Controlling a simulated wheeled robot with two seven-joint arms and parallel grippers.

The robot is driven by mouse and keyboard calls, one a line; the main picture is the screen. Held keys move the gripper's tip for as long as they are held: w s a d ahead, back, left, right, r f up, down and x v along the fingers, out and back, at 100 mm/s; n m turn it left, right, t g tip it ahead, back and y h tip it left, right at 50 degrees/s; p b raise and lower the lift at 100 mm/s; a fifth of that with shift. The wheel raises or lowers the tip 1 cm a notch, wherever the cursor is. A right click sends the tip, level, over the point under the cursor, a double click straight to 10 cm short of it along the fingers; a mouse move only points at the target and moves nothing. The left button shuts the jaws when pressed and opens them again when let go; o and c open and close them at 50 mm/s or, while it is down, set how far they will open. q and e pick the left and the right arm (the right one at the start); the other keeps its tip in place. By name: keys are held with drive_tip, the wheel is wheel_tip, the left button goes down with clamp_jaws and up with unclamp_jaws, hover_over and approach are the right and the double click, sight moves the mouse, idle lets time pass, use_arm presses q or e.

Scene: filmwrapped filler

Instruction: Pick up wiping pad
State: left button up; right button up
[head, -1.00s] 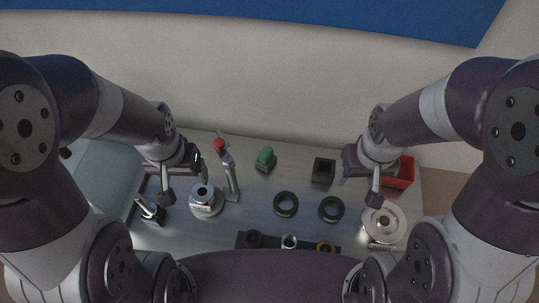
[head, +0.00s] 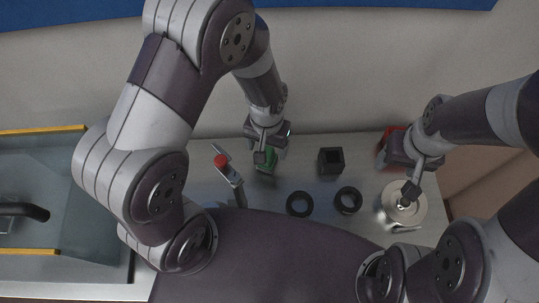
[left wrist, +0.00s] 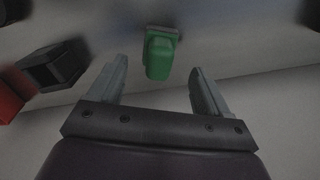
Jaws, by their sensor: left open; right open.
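The wiping pad (head: 268,164) shows as a green grip, partly hidden beneath my left gripper (head: 268,148) in the head view. In the left wrist view the wiping pad (left wrist: 161,56) stands on the grey table with a grey-green base under its green grip. My left gripper is open, and the pad lies ahead of and between its two spread fingers, apparently not touching them. My right gripper (head: 388,160) is open at the right, near the red bin and the metal disc, clear of the pad.
A black square block (head: 331,161) and two black rings (head: 299,204) (head: 348,200) are right of the pad. A red-topped tool (head: 222,161) stands left of it. A metal disc (head: 418,207) and red bin (head: 388,137) are at right. A yellow-edged basin (head: 60,252) is at left.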

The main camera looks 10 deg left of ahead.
use_arm(q)
drive_tip(key=f, duration=0.3)
drive_tip(key=f+p, duration=0.1)
drive_tip(key=f, duration=0.1)
drive_tip(key=shift+s+f, duration=0.1)
drive_tip(key=shift+s, duration=0.25)
drive_tip(key=shift+w+d+f, duration=0.1)
drive_tip(key=shift+f, duration=0.25)
drive_tip(key=c, duration=1.1)
drive_tip(key=shift+c, duration=0.2)
drive_tip(key=shift+r, duration=0.1)
wheel_tip(320, 180, up, 4)
drive_tip(key=shift+r+b, duration=0.1)
drive_tip(key=shift+b, duration=0.3)
drive_tip(key=d+r+b, duration=0.1)
drive_tip(key=d+r, duration=0.5)
drive_tip(key=d, duration=0.5)
drive_tip(key=shift+s+d+r+b, duration=0.3)
drive_tip(key=shift+s+r+b, duration=0.1)
